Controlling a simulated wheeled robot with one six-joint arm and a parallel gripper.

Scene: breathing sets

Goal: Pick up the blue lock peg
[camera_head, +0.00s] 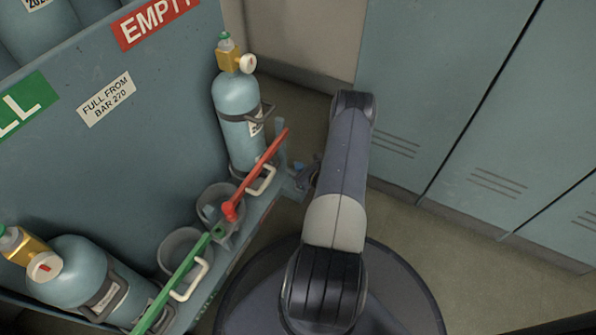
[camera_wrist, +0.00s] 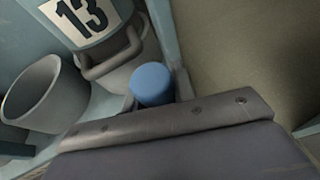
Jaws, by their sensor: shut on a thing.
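The blue lock peg (camera_wrist: 152,84) shows in the wrist view as a short round blue cap beside the cylinder's holder, just beyond the dark edge of my gripper. In the head view it is a small blue spot (camera_head: 298,166) at the rack's right edge. My gripper (camera_head: 303,179) reaches in from the right at that edge and is shut on the peg. In the wrist view its dark body fills the bottom, and the fingertips and the peg's lower part are hidden.
An upright blue cylinder (camera_head: 236,100) stands in the rack behind a red bar (camera_head: 262,170). Two grey empty cups (camera_head: 183,247) and a green bar (camera_head: 172,285) are nearer. Another cylinder (camera_head: 82,268) leans lower left. Lockers (camera_head: 480,110) stand right, with open floor before them.

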